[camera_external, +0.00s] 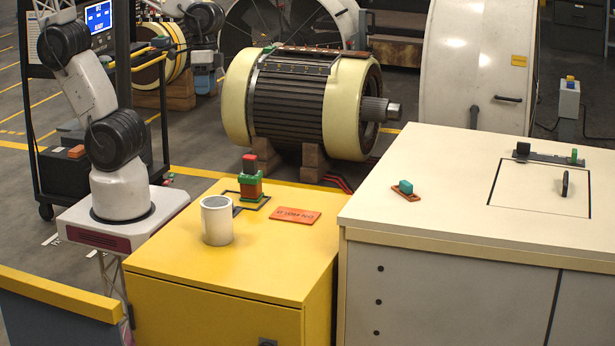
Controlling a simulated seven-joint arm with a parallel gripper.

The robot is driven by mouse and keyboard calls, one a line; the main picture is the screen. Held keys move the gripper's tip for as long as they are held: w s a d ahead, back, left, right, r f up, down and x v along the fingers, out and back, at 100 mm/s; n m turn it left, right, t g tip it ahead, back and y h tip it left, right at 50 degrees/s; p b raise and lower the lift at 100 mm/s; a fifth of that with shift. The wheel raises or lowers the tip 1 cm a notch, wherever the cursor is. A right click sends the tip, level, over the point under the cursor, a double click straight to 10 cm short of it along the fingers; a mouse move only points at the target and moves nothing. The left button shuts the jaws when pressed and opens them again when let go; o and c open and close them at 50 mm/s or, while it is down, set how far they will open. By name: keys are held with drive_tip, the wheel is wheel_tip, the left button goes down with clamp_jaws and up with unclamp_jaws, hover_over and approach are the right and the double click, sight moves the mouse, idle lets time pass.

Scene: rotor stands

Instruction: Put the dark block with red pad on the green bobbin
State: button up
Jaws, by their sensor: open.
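The dark block with the red pad (250,164) stands upright on top of the green bobbin (250,188), and the two appear to touch. The bobbin has green flanges and a reddish-brown core. It stands in a dark square outline near the back of the yellow cabinet top (190,268). My gripper (206,88) appears small at the upper left, above and left of the block and apart from it. It is open, with nothing seen between its fingers. Its fingertips are hard to make out against the dark background.
A white cup-like cylinder (216,220) stands left of the bobbin, and a flat orange plate (295,215) lies to the right. On the white cabinet (430,215) are a teal block on an orange base (405,188), a dark bar (545,155) and an upright dark disc (565,183). A large rotor (305,105) stands behind.

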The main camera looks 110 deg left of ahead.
drive_tip(key=s+r+m+t+y, duration=0.1)
drive_tip(key=s+r+m, duration=0.1)
drive_tip(key=shift+s+a+r+m+t+y, duration=0.15)
drive_tip(key=shift+a+r+m+t+y, duration=0.2)
drive_tip(key=shift+a+m+t+y, duration=0.05)
idle(1.2)
